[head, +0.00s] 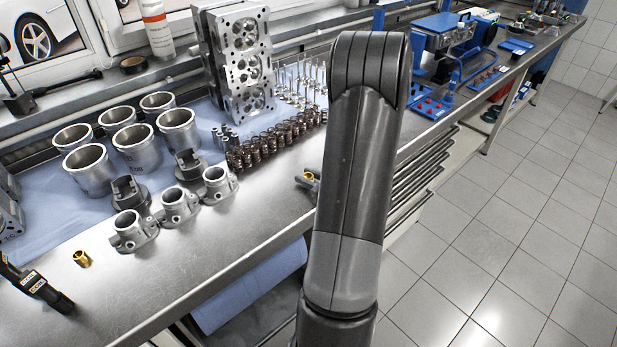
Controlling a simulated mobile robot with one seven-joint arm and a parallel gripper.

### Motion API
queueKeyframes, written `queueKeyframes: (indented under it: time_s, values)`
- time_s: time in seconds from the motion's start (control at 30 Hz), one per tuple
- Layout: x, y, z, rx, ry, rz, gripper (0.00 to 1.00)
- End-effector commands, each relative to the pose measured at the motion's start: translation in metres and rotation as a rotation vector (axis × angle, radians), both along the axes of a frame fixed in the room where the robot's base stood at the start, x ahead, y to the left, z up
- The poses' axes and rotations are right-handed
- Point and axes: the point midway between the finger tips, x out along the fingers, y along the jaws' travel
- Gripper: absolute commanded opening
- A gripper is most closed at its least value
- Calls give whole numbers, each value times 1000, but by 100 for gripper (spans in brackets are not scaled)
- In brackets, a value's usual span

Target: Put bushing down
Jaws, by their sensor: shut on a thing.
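My arm fills the middle of the head view and hides most of my gripper (308,181). Its visible tip shows just left of the arm, over the front part of the steel workbench (235,240). It is shut on a small brass bushing (312,175), only partly in view. I cannot tell whether the bushing touches the bench. A second brass bushing (82,258) stands on bare steel at the left front.
Several cylinder liners (88,170) and grey housings (178,204) stand at the left. Springs (262,150), valves (300,80) and a cylinder head (245,60) are behind. A black tool (40,285) lies front left. Bare steel is free along the front.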

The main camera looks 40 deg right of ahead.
Motion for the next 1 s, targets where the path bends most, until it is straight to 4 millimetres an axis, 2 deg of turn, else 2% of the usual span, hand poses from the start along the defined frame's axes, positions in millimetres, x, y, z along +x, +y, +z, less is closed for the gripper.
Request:
queueKeyframes:
  time_s: [0.27,0.3,0.53,0.87,1.0]
  values:
    - [0,0,-3,1,0,0,4]
    - [0,0,-3,0,0,0,28]
    - [0,0,-3,0,0,0,47]
    - [0,0,0,-1,0,0,48]
    - [-17,-4,3,-1,2,-5,48]
